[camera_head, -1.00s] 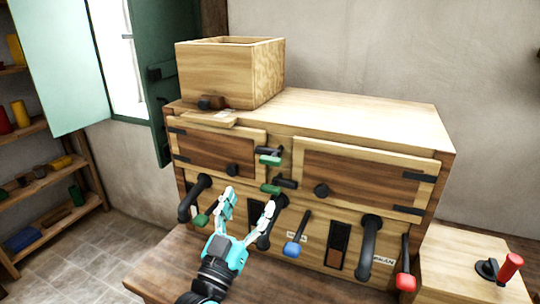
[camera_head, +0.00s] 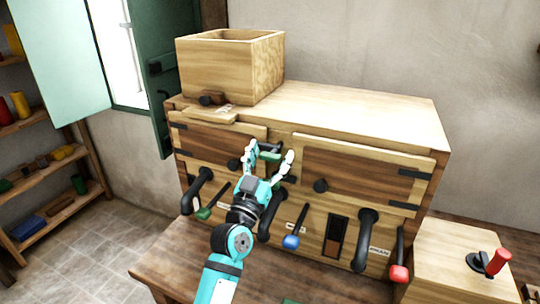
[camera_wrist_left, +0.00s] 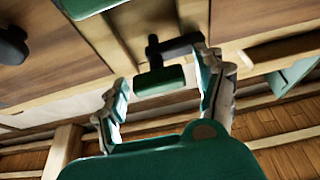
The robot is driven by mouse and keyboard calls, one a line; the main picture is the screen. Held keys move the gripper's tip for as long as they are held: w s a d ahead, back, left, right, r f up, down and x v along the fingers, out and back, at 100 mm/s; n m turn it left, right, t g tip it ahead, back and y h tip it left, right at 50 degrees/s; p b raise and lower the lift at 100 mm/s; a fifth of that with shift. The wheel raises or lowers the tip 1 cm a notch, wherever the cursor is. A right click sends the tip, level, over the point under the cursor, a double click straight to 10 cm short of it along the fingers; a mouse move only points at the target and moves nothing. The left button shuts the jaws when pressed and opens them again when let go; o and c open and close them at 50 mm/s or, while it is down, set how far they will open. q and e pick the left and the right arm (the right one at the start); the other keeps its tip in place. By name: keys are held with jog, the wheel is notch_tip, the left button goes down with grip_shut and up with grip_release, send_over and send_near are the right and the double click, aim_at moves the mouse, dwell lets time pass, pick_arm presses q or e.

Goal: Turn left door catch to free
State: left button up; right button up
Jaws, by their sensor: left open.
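The left door (camera_head: 210,147) and right door (camera_head: 350,180) of the wooden cabinet look closed. Between them sits a dark catch with a green grip (camera_head: 268,157), largely screened by my left gripper (camera_head: 269,155). In the left wrist view the catch's black crossbar (camera_wrist_left: 176,46) and green grip (camera_wrist_left: 159,79) lie between the spread fingers of my left gripper (camera_wrist_left: 165,98). The fingers are open, one on each side of the grip; I cannot tell whether they touch it. A second green piece (camera_wrist_left: 85,7) is cut off at that view's upper edge. My right gripper is out of view.
Black handles line the cabinet's lower front, with a blue-tipped lever (camera_head: 291,241) and a red-tipped lever (camera_head: 399,272). Dark round knobs (camera_head: 320,185) stick out from the doors. An open wooden box (camera_head: 228,75) stands on top; the top's right side is clear.

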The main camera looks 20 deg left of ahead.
pick_arm(q)
jog(key=c, duration=1.2)
jog(key=shift+m+h, duration=0.4)
jog(key=shift+m, duration=0.2)
jog(key=m+h, duration=0.1)
jog(key=m, duration=0.2)
jog(key=shift+g, duration=0.3)
jog(key=m+g+h, duration=0.1)
jog(key=m+h, duration=0.2)
jog(key=m, duration=0.2)
jog(key=shift+d, duration=0.1)
jog(key=m+g+p, duration=0.1)
jog(key=m, duration=0.1)
jog(key=m+h, duration=0.1)
jog(key=m, duration=0.1)
jog(key=shift+m+g+p, duration=0.35)
jog(key=shift+m+g, duration=0.05)
jog(key=m+g+p, duration=0.1)
jog(key=m, duration=0.2)
jog(key=shift+h+p, duration=0.3)
jog(key=shift+p, duration=0.1)
jog(key=shift+f+m+g+p, duration=0.15)
jog(key=shift+m+g+p, duration=0.25)
jog(key=shift+m, duration=0.4)
